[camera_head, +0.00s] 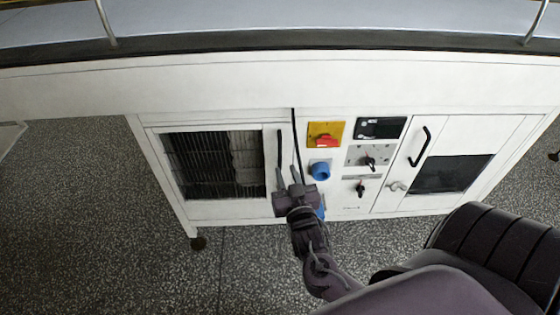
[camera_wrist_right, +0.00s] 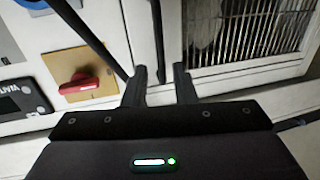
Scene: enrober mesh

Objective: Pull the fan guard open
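The fan guard (camera_head: 200,165) is a white-framed panel with a dark wire grille at the left of the cabinet front. It looks shut, flush with the cabinet. Its slim black upright handle (camera_head: 279,148) is on its right edge. My right gripper (camera_head: 288,172) is at the handle's lower end, fingers apart. In the right wrist view the grille (camera_wrist_right: 255,25) is at upper right, and the handle (camera_wrist_right: 157,40) ends between the two open fingertips (camera_wrist_right: 161,75). I cannot tell whether either finger touches it. My left gripper is not in view.
A black cable (camera_head: 295,140) runs down close beside the handle. Right of it are a red switch on a yellow plate (camera_head: 325,134), a blue socket (camera_head: 320,171), black knobs and a second door with a black handle (camera_head: 420,147). Speckled floor (camera_head: 90,220) is free at left.

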